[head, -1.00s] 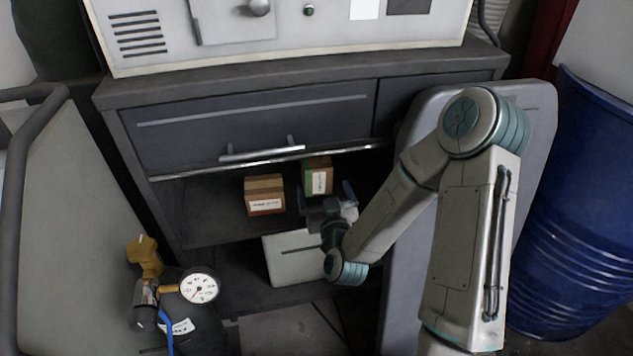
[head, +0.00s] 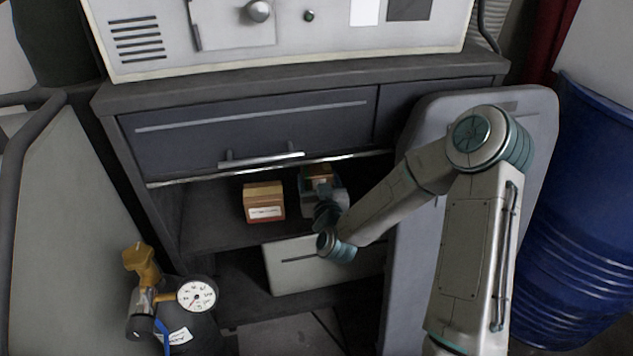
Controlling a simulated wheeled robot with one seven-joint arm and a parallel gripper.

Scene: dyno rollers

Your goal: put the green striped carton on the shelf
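The green striped carton (head: 318,172) stands on the open shelf (head: 205,222) of the dark cabinet, under the drawer. Only its tan top and upper part show; my gripper hides the rest. My gripper (head: 321,184) is inside the shelf opening at the carton, with its fingers on either side of it. I cannot tell whether the fingers press on the carton.
A tan carton with a red lower part (head: 264,202) stands just left on the same shelf. The drawer (head: 250,130) overhangs the opening. A white box (head: 300,268) is below, a gauge on a black tank (head: 197,295) is front left, and a blue barrel (head: 580,220) stands right.

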